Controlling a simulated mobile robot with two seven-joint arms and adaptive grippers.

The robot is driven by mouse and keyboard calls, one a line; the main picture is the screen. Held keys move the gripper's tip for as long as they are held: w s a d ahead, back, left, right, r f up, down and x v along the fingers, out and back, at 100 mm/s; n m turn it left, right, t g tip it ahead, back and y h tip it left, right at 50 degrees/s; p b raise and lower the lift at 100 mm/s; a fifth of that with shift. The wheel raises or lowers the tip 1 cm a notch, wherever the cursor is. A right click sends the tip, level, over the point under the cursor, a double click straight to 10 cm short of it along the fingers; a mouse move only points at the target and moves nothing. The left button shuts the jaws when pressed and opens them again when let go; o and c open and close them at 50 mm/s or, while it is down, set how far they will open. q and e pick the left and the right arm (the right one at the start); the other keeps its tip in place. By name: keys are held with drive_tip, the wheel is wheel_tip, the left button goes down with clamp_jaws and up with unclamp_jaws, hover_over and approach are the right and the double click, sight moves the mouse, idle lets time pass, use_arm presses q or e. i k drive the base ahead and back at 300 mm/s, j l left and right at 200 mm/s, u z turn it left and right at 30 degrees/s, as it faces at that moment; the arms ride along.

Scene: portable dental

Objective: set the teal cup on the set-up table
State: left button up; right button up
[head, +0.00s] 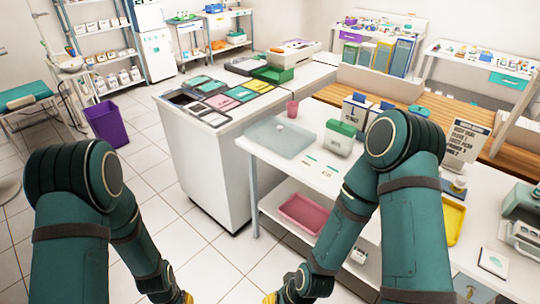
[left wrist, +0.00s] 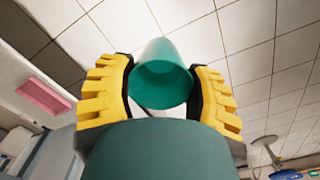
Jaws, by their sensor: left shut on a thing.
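The teal cup (left wrist: 163,65) is between the two yellow fingers of my left gripper (left wrist: 162,92) in the left wrist view, and the fingers are shut on it. White floor tiles show behind it. In the head view only a bit of the left gripper (head: 187,298) shows at the bottom edge, and the cup is out of sight. My right gripper (head: 270,298) shows only a yellow tip there, its jaws cut off. A white table (head: 322,180) stands ahead to the right; I cannot tell if it is the set-up table.
The white table carries a translucent tray (head: 281,138), a pink cup (head: 293,109) and a green-lidded box (head: 340,137). A pink tray (head: 303,213) is on its lower shelf. A white cabinet (head: 210,170) adjoins on the left. A purple bin (head: 107,124) stands on open floor.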

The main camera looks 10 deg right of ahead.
sight(315, 124)
drive_tip(key=i+j+z, duration=0.15)
drive_tip(key=z, duration=0.25)
drive_tip(key=i+j+z, duration=0.25)
drive_tip(key=z, duration=0.15)
drive_tip(key=i+j+z, duration=0.15)
drive_tip(key=z, duration=0.25)
drive_tip(key=i+j+z, duration=0.1)
drive_tip(key=j+z, duration=0.75)
drive_tip(key=i+l, duration=0.05)
